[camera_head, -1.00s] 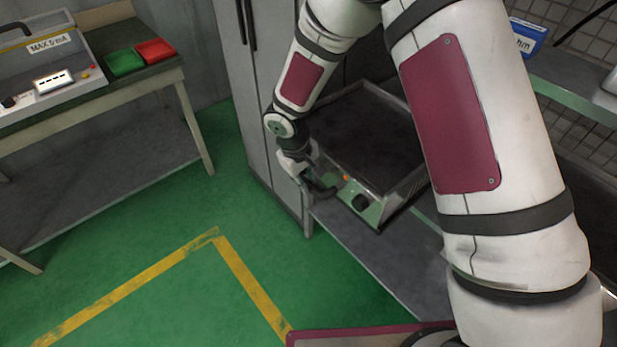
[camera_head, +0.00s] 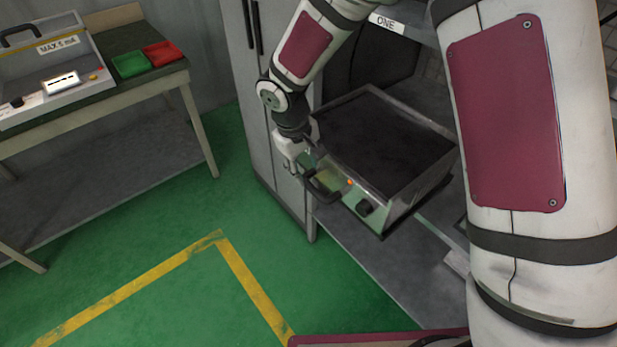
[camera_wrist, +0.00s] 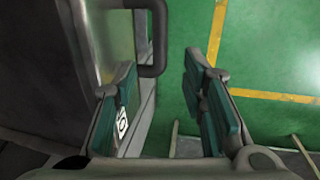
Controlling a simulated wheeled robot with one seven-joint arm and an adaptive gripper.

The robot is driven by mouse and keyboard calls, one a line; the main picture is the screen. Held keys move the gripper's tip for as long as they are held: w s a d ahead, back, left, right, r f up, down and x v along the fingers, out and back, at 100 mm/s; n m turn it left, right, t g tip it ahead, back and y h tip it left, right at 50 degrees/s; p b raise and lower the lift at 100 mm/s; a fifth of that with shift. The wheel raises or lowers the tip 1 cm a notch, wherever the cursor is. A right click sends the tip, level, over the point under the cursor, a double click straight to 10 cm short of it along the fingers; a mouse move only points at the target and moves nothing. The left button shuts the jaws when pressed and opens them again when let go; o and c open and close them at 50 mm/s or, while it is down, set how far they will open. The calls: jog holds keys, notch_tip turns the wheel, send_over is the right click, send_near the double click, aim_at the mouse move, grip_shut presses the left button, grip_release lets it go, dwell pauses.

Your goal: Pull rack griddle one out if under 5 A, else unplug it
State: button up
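The griddle (camera_head: 385,145), labelled ONE (camera_head: 387,22) on the rack above it, has a dark top and juts out past the rack front. Its front panel has a lit orange light (camera_head: 350,183), a dark knob (camera_head: 364,207) and a black handle (camera_head: 322,188). My gripper (camera_head: 300,166) is just left of the handle. In the wrist view my gripper (camera_wrist: 163,85) is open with nothing between its fingers. The handle (camera_wrist: 155,40) there lies beyond and beside the left finger. The griddle's plug and cord are hidden.
A table at left holds a meter case (camera_head: 48,58) with a "MAX 5 mA" label and a small display (camera_head: 62,83), too small to read. Green (camera_head: 130,64) and red (camera_head: 163,53) trays are beside it. The floor before the rack is clear, with yellow lines (camera_head: 250,285).

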jog(key=shift+s+a+r, duration=0.15)
jog(key=shift+r, duration=0.9)
jog(key=shift+s+a+r, duration=0.1)
jog(key=shift+a+r, duration=0.05)
jog(key=shift+r, duration=0.85)
jog(key=s+d+r+m+t, duration=0.1)
jog(key=s+d+r+m, duration=0.1)
jog(key=s+d+r, duration=0.4)
jog(key=s+d+r+m, duration=0.2)
jog(key=d+r, duration=0.5)
jog(key=r, duration=0.3)
jog(key=s+d+r+m+t+y, duration=0.1)
jog(key=s+d+r, duration=0.2)
jog(key=s, duration=0.5)
jog(key=s+d+r+m+t, duration=0.1)
jog(key=s+d+r+m, duration=0.1)
jog(key=s, duration=0.6)
jog(key=shift+s+d+r+m+y, duration=0.3)
jog(key=shift+d+r+y, duration=0.1)
jog(key=shift+d, duration=0.5)
